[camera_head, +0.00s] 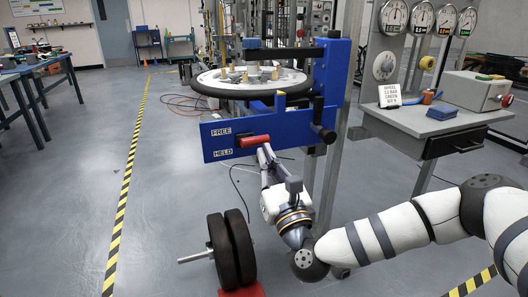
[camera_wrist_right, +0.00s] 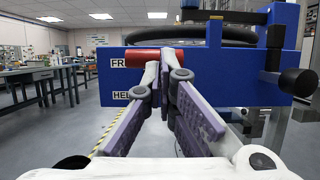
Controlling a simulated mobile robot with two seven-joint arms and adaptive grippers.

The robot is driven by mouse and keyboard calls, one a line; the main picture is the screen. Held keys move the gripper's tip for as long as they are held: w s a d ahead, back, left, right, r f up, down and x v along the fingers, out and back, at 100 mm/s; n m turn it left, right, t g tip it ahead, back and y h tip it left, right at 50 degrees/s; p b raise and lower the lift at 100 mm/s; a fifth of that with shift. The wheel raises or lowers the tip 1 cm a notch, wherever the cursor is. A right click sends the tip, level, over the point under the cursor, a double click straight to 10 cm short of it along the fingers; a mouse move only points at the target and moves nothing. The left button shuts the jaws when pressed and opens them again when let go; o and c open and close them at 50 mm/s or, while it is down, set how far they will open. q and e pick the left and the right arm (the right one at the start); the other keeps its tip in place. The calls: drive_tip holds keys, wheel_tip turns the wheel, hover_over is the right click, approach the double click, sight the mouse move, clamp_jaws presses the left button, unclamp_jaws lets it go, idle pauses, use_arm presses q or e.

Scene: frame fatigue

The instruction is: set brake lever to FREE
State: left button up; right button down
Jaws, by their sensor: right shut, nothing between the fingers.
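The brake lever is a red handle (camera_head: 255,140) on a blue panel (camera_head: 217,151) with white FREE and HELD labels at its left. In the head view it lies between the two label heights; in the right wrist view the red handle (camera_wrist_right: 145,56) appears near FREE level. I cannot tell its exact setting. My right gripper (camera_head: 264,150) is shut and empty, its fingertips just below the handle's right part. In the right wrist view the fingertips (camera_wrist_right: 159,70) overlap the handle's lower edge; contact is unclear. My left gripper is not in view.
A black-rimmed wheel (camera_head: 250,92) lies flat above the panel on a blue frame (camera_head: 331,75). A grey bench (camera_head: 425,122) with gauges is at the right.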

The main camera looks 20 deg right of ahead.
sight(251, 142)
drive_tip(key=shift+w+r, duration=0.2)
drive_tip(key=shift+w, duration=0.45)
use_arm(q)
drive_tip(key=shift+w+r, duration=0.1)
use_arm(e)
drive_tip(key=shift+w+r+b, duration=0.2)
drive_tip(key=shift+r+b, duration=0.2)
drive_tip(key=shift+r, duration=0.1)
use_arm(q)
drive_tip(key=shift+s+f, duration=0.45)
use_arm(e)
drive_tip(key=shift+r, duration=0.4)
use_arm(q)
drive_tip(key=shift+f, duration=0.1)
use_arm(e)
drive_tip(key=shift+a+f, duration=0.1)
